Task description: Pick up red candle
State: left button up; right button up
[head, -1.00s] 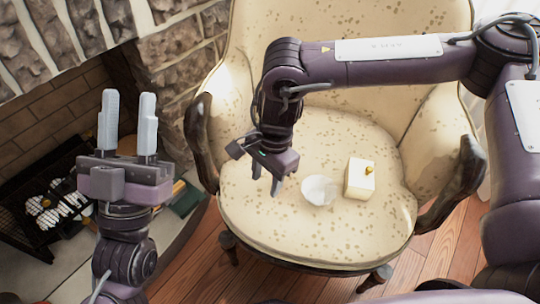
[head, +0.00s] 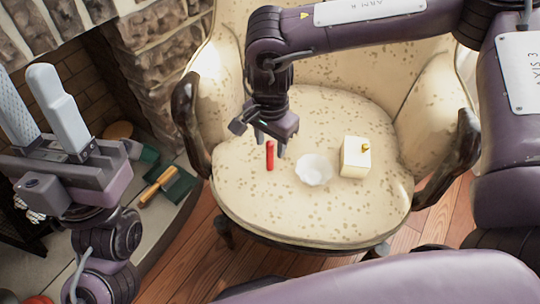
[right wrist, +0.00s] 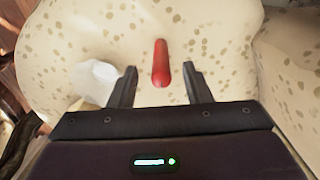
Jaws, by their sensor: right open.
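The red candle (head: 270,155) is on the seat of the cream armchair, left of a white bowl (head: 314,170). In the right wrist view the candle (right wrist: 160,62) shows between the fingers, with gaps on both sides. I cannot tell if it stands or lies. My right gripper (head: 269,140) is open and empty, just above and behind the candle in the head view; its fingers (right wrist: 160,72) point toward the candle in the right wrist view. My left gripper (head: 22,88) is raised at the far left, fingers apart and empty.
A cream box with a gold knob (head: 355,158) sits right of the bowl on the armchair (head: 262,212). Dark wooden armrests (head: 187,120) flank the seat. A stone fireplace (head: 165,55) stands at the left. The front of the seat is clear.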

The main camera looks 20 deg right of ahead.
aim_at(270, 152)
notch_tip(270, 152, down, 4)
jog(key=shift+b, duration=0.7)
jog(key=shift+r, duration=0.1)
grip_shut()
